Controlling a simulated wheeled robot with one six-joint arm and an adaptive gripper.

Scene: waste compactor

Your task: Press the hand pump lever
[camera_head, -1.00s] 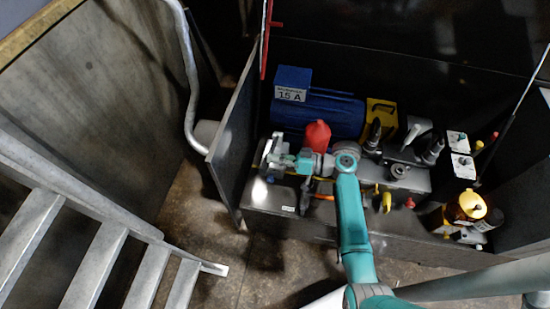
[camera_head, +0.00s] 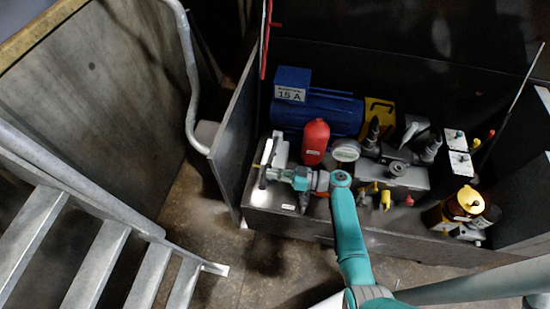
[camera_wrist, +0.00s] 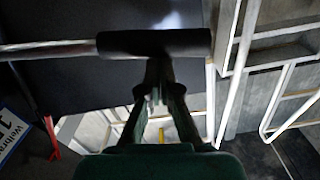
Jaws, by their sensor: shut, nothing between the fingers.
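The hand pump lever (camera_wrist: 75,49) shows in the wrist view as a metal rod from the left ending in a thick black grip (camera_wrist: 150,43). My gripper (camera_wrist: 158,72) is shut and empty, with its fingertips at the lower edge of the grip in the picture. I cannot tell whether they touch it. My gripper and wrist partly hide that area.
A red cylinder (camera_head: 315,140), a gauge (camera_head: 346,150) and a blue motor (camera_head: 330,113) stand close to my wrist. A grey panel (camera_head: 232,145) borders the unit on the left. Metal stairs (camera_head: 95,260) are at lower left. Yellow-capped bottles (camera_head: 470,200) stand at right.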

